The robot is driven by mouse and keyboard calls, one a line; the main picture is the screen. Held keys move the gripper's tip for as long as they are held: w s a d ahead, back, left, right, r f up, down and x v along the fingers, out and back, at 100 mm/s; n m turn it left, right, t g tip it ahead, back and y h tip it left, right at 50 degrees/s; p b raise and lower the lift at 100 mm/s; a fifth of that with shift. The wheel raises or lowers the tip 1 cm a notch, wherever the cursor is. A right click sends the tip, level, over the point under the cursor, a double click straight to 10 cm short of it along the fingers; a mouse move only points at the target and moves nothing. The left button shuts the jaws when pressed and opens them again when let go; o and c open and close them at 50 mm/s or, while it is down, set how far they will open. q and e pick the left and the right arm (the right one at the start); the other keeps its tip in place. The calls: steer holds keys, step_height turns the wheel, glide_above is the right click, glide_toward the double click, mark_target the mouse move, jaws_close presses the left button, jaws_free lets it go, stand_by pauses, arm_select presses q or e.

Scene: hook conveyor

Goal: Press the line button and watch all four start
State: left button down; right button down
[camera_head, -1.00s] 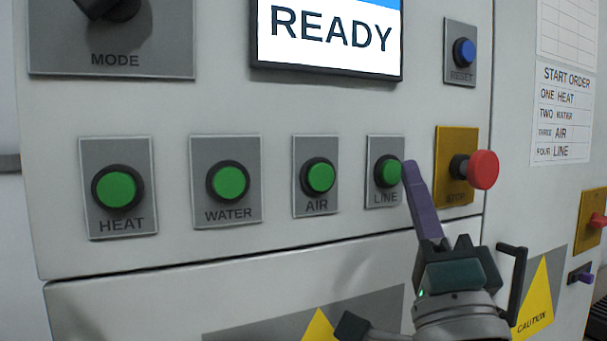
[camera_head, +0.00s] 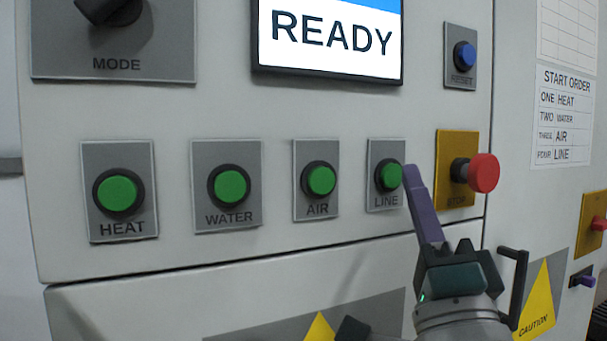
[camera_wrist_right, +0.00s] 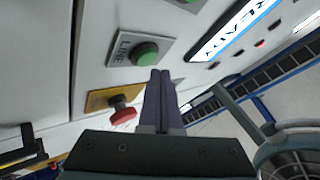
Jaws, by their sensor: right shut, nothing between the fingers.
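The green LINE button (camera_head: 389,176) sits on a grey plate in the head view, at the right end of the button row. It also shows in the right wrist view (camera_wrist_right: 146,54). My right gripper (camera_head: 411,170) is shut and empty, its purple fingers pointing up beside the button's right edge. In the wrist view its fingertips (camera_wrist_right: 160,74) are close to the button; I cannot tell whether they touch it. The green HEAT (camera_head: 118,191), WATER (camera_head: 230,185) and AIR (camera_head: 321,180) buttons are to its left. The display (camera_head: 330,35) reads READY.
The red STOP button (camera_head: 484,173) on a yellow plate sticks out just right of my fingers. The blue RESET button (camera_head: 464,52) is above it. A black handle (camera_head: 514,290) is at the lower right. A START ORDER sheet (camera_head: 563,115) hangs at the right.

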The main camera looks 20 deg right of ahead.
stand_by(0.8)
steer(key=shift+h, duration=0.3)
steer(key=shift+w+b, duration=0.3)
steer(key=shift+w, duration=0.1)
steer(key=shift+w, duration=0.1)
steer(key=shift+w+b, duration=0.35)
steer(key=shift+s, duration=0.2)
stand_by(0.4)
steer(key=shift+s+p, duration=0.45)
steer(key=shift+s, duration=0.2)
